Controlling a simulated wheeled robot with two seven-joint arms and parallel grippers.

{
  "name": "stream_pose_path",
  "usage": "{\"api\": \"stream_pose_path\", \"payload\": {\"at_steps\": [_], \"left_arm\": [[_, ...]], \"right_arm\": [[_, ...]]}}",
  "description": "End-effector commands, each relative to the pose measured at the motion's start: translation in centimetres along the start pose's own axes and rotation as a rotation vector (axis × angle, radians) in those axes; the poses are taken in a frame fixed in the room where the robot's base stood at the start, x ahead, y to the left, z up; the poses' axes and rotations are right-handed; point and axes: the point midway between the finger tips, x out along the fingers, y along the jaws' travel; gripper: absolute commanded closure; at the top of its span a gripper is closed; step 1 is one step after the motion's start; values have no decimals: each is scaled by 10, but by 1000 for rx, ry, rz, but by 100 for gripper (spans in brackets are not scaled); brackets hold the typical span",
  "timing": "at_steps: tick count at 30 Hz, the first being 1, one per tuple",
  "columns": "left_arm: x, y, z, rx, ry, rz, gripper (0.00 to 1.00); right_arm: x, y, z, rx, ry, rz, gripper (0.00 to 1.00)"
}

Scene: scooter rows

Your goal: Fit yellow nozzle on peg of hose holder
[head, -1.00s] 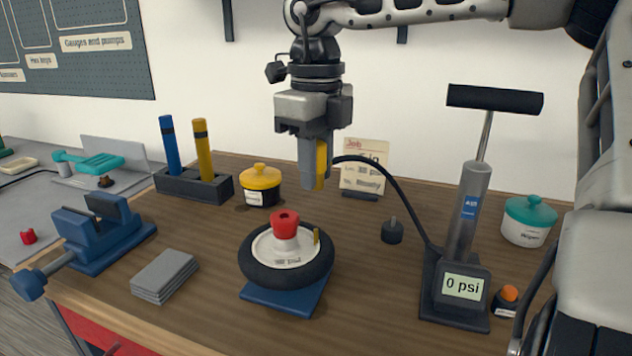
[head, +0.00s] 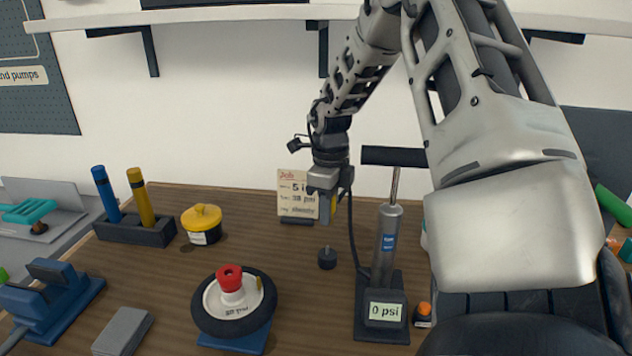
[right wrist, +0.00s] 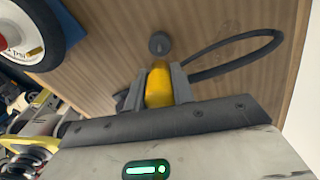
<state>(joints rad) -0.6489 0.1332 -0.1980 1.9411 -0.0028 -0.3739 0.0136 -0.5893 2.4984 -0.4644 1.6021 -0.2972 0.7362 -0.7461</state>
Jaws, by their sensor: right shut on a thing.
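My right gripper (head: 326,217) is shut on the yellow nozzle (right wrist: 158,86), which sits between its fingers with the black hose attached. In the head view only a strip of the nozzle (head: 333,204) shows beside the fingers. The hose holder (head: 327,259) is a small dark round base with a thin upright peg, standing on the bench just below the gripper. The right wrist view shows the holder (right wrist: 159,44) just beyond the nozzle's tip. The nozzle appears above the peg, with a gap in the head view. My left gripper is not in view.
The floor pump (head: 386,270), reading 0 psi, stands right of the holder. The wheel (head: 213,320) with a red cap lies front left. A job card (head: 297,196) stands behind. A yellow-lidded pot (head: 202,225) is further left. Bench around the holder is clear.

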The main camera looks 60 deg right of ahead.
Motion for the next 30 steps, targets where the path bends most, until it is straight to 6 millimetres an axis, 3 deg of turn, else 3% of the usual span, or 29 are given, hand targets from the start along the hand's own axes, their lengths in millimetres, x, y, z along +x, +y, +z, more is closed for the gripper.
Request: {"api": "stream_pose_path", "payload": {"at_steps": [15, 30], "left_arm": [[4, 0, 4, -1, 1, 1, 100], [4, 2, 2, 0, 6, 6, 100]], "right_arm": [[46, 1, 0, -1, 0, 0, 99], [53, 1, 1, -1, -1, 0, 99]]}}
